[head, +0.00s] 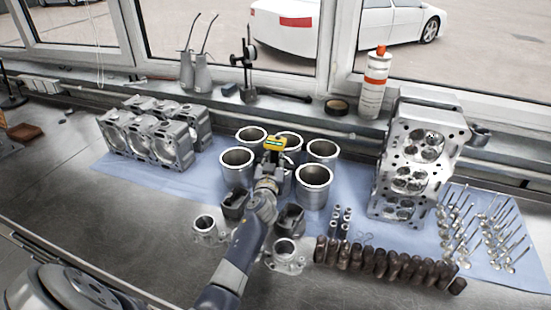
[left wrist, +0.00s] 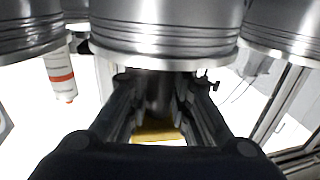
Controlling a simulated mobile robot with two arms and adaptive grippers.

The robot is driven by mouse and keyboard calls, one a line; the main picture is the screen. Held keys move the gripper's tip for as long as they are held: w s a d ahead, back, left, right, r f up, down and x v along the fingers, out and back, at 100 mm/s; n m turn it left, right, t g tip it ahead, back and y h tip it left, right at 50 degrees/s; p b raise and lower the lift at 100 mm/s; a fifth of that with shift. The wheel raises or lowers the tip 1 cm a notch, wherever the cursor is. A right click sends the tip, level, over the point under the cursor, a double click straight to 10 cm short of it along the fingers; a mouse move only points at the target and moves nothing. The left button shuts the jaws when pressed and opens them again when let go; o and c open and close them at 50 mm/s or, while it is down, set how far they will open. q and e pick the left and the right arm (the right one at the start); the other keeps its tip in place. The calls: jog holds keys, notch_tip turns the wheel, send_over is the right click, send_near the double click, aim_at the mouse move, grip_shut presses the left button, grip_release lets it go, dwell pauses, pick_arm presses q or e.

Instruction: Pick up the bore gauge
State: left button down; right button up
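The bore gauge, with a yellow head (head: 274,143), stands among the metal cylinder sleeves on the blue mat. In the left wrist view its yellow part (left wrist: 157,131) shows beyond my fingers, below a dark shaft. My left gripper (head: 274,170) is at the gauge, on its near side, and partly covers it. In the left wrist view the fingers of my left gripper (left wrist: 161,82) are spread on both sides of the shaft, with what looks like a gap on each side. My right gripper is in neither view.
Sleeves (head: 314,186) stand close around the gauge. Pistons (head: 286,250) and dark blocks lie nearer me. An engine block (head: 150,138) is left; a cylinder head (head: 413,165), valves (head: 487,232) and brown parts (head: 385,264) are right. The bench (head: 130,225) is clear at front left.

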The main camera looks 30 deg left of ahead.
pick_arm(q)
jog(key=shift+r, duration=0.25)
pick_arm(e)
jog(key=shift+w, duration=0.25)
